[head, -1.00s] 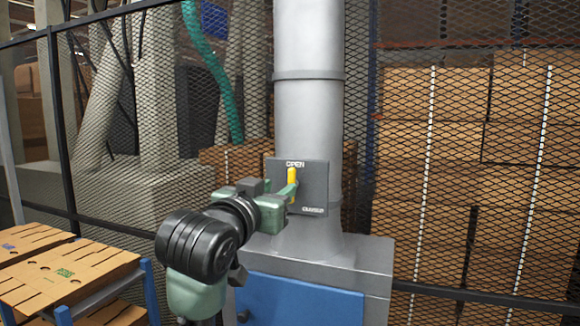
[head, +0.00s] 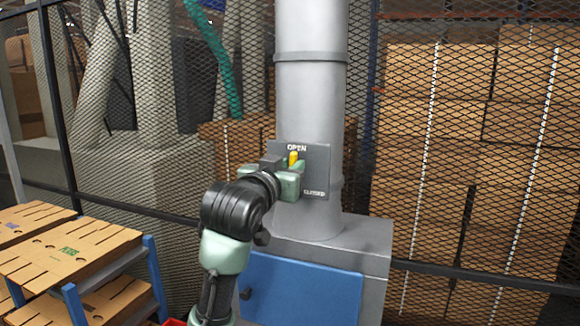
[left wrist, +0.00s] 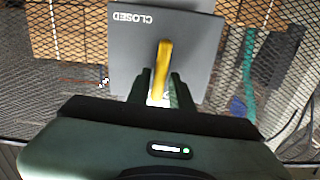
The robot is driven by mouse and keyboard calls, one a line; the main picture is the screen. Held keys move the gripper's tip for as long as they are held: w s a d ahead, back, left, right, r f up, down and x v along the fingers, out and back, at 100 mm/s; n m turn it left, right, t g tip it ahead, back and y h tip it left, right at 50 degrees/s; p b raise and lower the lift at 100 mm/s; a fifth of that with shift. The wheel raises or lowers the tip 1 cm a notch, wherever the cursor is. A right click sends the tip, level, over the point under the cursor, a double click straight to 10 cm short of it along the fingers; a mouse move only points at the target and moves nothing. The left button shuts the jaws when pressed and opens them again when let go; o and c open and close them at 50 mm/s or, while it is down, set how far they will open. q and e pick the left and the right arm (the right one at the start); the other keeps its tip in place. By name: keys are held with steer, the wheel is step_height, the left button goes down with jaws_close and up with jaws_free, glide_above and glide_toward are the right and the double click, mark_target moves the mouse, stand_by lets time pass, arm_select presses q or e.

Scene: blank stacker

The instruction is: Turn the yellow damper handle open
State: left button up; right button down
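The yellow damper handle (head: 293,158) is on a dark grey plate (head: 317,172) on the grey duct. It points up toward the word OPEN; CLOSED is at the plate's lower right. In the head view my gripper hides its lower part. My left gripper (head: 276,172) is right at the plate, in front of the handle. The left wrist view shows the plate upside down, with the handle (left wrist: 163,70) between the two fingers of the left gripper (left wrist: 161,88). Narrow gaps seem to show beside the handle, so the fingers look open around it. My right gripper is not in view.
The duct (head: 311,100) rises from a grey cabinet with a blue door (head: 300,290). A wire mesh fence (head: 420,180) stands behind, with stacked boxes beyond. Flat cardboard blanks (head: 70,250) lie on a blue-framed rack at the left.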

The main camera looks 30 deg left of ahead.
arm_select(q)
jaws_close()
steer(key=shift+n, duration=0.3)
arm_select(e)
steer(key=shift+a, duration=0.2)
arm_select(q)
steer(key=shift+o, duration=2.4)
jaws_free()
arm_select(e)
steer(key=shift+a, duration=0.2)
arm_select(q)
steer(key=shift+s, duration=0.1)
